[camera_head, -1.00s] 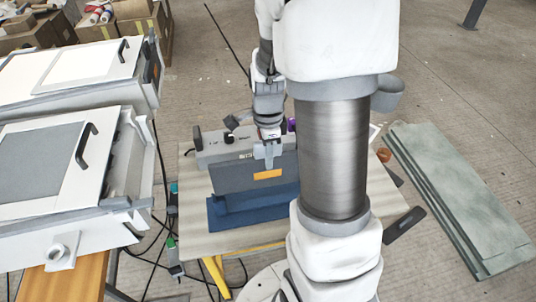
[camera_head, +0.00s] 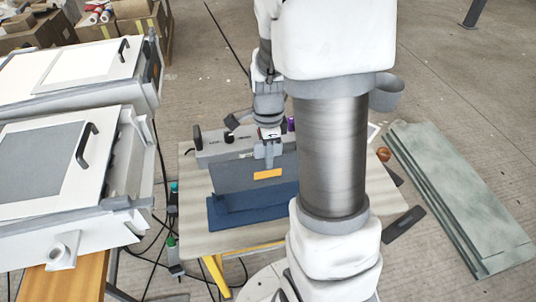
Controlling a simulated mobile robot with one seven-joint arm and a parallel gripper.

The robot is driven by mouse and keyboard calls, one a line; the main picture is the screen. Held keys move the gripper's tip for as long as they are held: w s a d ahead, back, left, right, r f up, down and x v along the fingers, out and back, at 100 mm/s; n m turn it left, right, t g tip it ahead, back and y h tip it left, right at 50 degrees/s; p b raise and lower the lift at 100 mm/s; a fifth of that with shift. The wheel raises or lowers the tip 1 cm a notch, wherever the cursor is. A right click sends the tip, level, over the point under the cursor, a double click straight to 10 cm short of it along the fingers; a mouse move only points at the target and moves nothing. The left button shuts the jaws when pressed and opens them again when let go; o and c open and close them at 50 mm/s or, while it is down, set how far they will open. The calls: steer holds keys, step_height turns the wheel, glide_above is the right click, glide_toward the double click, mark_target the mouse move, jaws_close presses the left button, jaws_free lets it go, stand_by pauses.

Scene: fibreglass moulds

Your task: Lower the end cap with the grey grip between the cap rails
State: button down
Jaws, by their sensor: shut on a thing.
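The end cap (camera_head: 235,176) is a dark grey upright plate with an orange label (camera_head: 267,174) at its lower right. My gripper (camera_head: 268,160) points down and is shut on the cap's upper part, near the label. The grip itself is hidden by the fingers.
A grey box with knobs (camera_head: 215,148) stands behind the cap on the wooden table (camera_head: 200,240). Two white moulds with black handles (camera_head: 25,185) are at the left. Greenish slabs (camera_head: 460,200) lie on the floor at right. My arm hides the table's right part.

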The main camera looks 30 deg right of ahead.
mark_target(268, 184)
steer(key=shift+f+b, duration=2.8)
steer(key=shift+f, duration=1.25)
steer(key=c, duration=0.7)
jaws_free()
step_height(268, 184, up, 18)
steer(key=p, duration=0.4)
steer(key=shift+f, duration=0.25)
steer(key=s+a+r+n+t+p, duration=0.1)
steer(key=s+a+r+n+t, duration=0.1)
steer(key=n, duration=0.5)
steer(key=s+a+r+n+t+p, duration=0.1)
steer(key=s+a+r+n+p, duration=0.1)
steer(key=s+a+r+n, duration=0.3)
steer(key=s+a+r+n+t+p, duration=0.2)
steer(key=s+a+r+n, duration=0.1)
steer(key=s+r+n, duration=0.2)
steer(key=shift+s+a+r+n+t, duration=0.15)
steer(key=shift+r+n, duration=0.45)
steer(key=shift+n, duration=0.45)
steer(key=shift+s+a+r+n+t, duration=0.15)
steer(key=shift+r+n, duration=0.4)
steer(key=shift+n, duration=0.5)
